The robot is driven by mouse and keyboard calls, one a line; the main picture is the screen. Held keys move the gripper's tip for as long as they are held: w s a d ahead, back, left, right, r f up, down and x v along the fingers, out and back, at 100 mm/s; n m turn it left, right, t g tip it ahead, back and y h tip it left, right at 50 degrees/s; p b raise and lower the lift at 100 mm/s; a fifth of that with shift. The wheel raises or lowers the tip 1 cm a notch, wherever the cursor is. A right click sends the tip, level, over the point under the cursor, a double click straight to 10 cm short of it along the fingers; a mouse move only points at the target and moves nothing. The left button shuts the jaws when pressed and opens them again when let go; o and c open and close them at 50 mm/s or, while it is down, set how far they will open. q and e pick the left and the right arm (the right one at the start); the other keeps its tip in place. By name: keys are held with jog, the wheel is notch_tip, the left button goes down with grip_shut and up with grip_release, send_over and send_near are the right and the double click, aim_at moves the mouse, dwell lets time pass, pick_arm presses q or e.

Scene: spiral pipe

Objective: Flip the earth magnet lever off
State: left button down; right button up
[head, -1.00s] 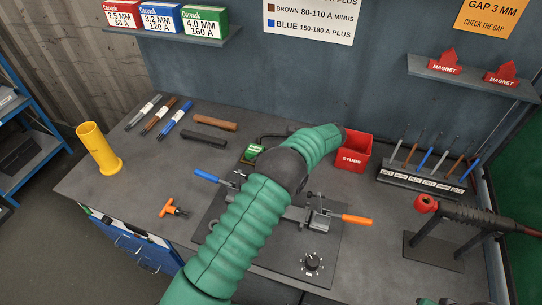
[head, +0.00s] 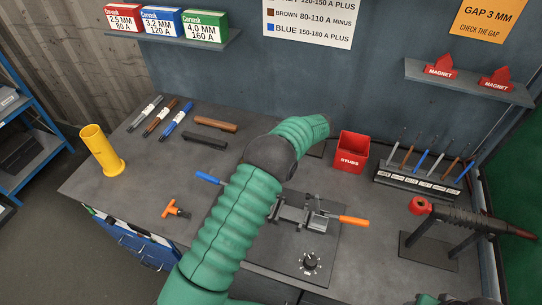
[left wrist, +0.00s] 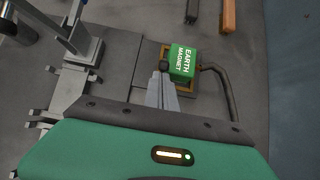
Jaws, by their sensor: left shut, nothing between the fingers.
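The earth magnet (left wrist: 187,61) is a green block with white lettering, seen in the left wrist view on the dark bench, with a cable curving from it. A small dark round knob (left wrist: 163,65) shows at its left side; I cannot tell which way its lever is set. My left gripper (left wrist: 162,82) is shut and empty, its grey fingertips right at the knob, touching or very close. In the head view my green left arm hides the magnet and the gripper.
A clamp fixture with a blue handle (head: 208,178) and an orange handle (head: 354,221) stands under my arm. A red stubs bin (head: 353,149) and an electrode rack (head: 418,184) are to the right. A yellow tube (head: 98,150) stands at left.

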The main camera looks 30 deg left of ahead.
pick_arm(q)
jog(key=a+r+h+p, duration=0.1)
jog(key=p, duration=0.1)
jog(key=a+r+h+p, duration=0.1)
jog(key=h+p, duration=0.1)
jog(key=s+a+r+t+h+p, duration=0.1)
jog(key=p, duration=0.2)
jog(key=shift+a+h, duration=0.3)
jog(key=shift+h, duration=0.1)
jog(key=a+h, duration=0.2)
jog(key=a+t+h+p, duration=0.1)
jog(key=h, duration=0.1)
jog(key=shift+s+f, duration=0.2)
jog(key=shift+s, duration=0.1)
jog(key=shift+d+r+p, duration=0.1)
jog(key=shift+r+p, duration=0.55)
jog(key=shift+r, duration=0.2)
